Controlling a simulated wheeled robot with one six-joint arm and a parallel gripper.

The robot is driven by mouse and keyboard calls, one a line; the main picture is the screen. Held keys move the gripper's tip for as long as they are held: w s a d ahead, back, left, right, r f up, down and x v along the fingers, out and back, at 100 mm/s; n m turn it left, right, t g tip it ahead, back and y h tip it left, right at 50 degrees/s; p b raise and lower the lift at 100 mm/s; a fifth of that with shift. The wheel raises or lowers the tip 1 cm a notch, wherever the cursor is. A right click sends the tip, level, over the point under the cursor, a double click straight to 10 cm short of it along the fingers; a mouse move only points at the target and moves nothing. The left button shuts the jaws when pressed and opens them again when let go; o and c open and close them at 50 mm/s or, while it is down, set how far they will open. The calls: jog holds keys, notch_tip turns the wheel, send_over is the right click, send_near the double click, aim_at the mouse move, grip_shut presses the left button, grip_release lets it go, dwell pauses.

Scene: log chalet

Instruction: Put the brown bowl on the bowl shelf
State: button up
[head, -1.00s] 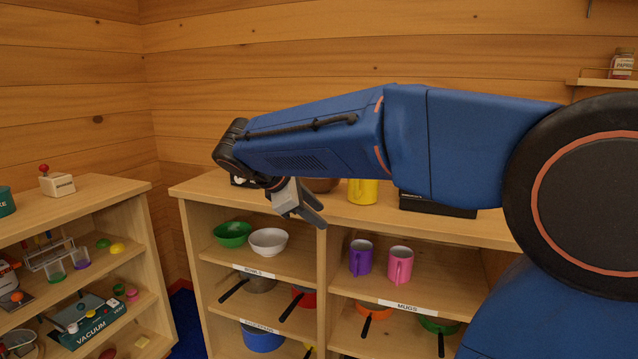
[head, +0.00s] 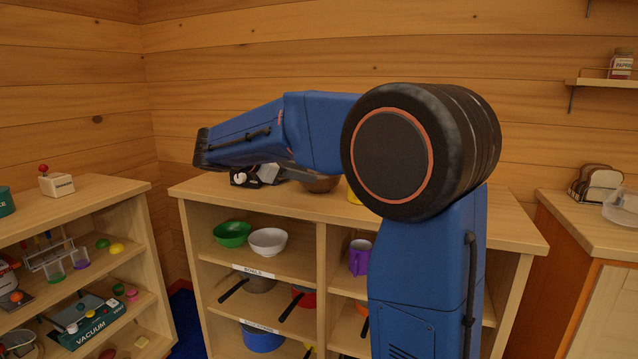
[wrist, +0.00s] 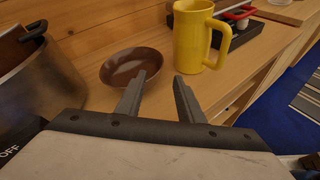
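The brown bowl (wrist: 135,66) sits on the cabinet's wooden top in the wrist view, just ahead of my gripper's left finger. In the head view the brown bowl (head: 321,184) is partly hidden by my arm. My gripper (wrist: 162,85) is open and empty, its fingertips short of the bowl, which lies ahead and to the left. The bowl shelf (head: 252,264), with a BOWLS label on its front edge, is the upper left compartment. It holds a green bowl (head: 232,234) and a white bowl (head: 268,241), side by side.
A yellow mug (wrist: 195,36) stands right of the brown bowl. A large metal pot (wrist: 38,80) stands close on the left in the wrist view. A purple mug (head: 359,257) is in the compartment right of the bowl shelf. A second shelf unit (head: 75,205) stands at left.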

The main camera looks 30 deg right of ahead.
aim_at(329, 178)
jog(key=x, duration=1.1)
jog(key=shift+r, duration=0.2)
grip_shut()
